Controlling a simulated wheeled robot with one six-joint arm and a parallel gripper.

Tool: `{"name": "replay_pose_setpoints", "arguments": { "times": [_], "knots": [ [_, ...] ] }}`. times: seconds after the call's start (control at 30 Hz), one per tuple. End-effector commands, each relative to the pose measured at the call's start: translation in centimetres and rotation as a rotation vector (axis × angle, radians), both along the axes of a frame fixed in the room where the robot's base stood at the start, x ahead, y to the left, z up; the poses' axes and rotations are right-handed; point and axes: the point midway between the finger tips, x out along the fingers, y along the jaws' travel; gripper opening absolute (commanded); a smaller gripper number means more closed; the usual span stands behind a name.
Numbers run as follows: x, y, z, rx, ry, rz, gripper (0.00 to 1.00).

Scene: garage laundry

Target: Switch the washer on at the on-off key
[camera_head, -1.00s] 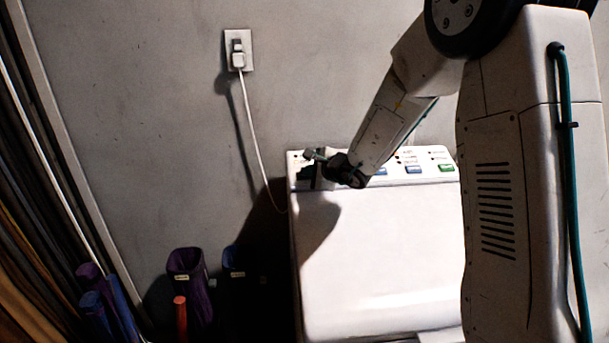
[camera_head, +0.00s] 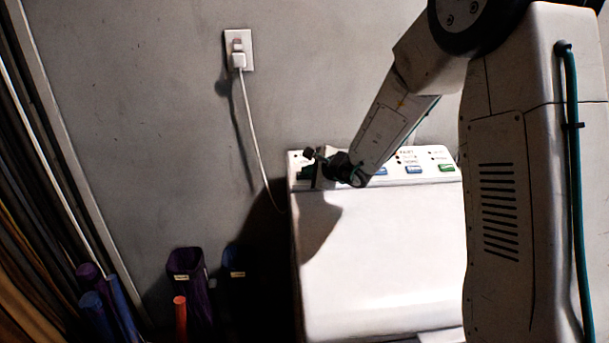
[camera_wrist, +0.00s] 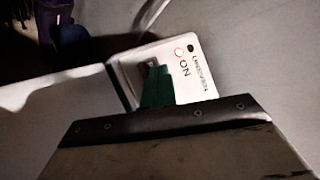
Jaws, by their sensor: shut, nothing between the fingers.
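The white washer (camera_head: 385,255) stands against the wall, with its control panel (camera_head: 430,160) along the back edge. My gripper (camera_head: 304,172) is at the left end of this panel, under my forearm. In the wrist view, its green fingers (camera_wrist: 159,84) are together and empty. They reach over the panel's end to the dark on-off key (camera_wrist: 150,62) and partly cover it; whether they touch it I cannot tell.
Blue keys (camera_head: 414,170) and a green key (camera_head: 446,168) sit further right on the panel. A plug (camera_head: 238,60) is in the wall outlet, its cord hanging behind the washer. Dark bins (camera_head: 190,285) and rolled tubes (camera_head: 97,310) stand on the left.

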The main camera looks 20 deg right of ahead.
Motion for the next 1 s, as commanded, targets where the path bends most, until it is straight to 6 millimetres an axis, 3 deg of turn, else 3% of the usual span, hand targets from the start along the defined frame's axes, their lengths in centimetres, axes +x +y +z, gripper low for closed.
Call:
{"name": "replay_pose_setpoints", "arguments": {
  "times": [0.53,1.0],
  "knots": [
    [-0.4,0.1,1.4,0.000,-0.005,0.002,0.00],
    [-2.0,0.5,5.4,0.000,-0.007,0.002,0.00]
  ]
}}
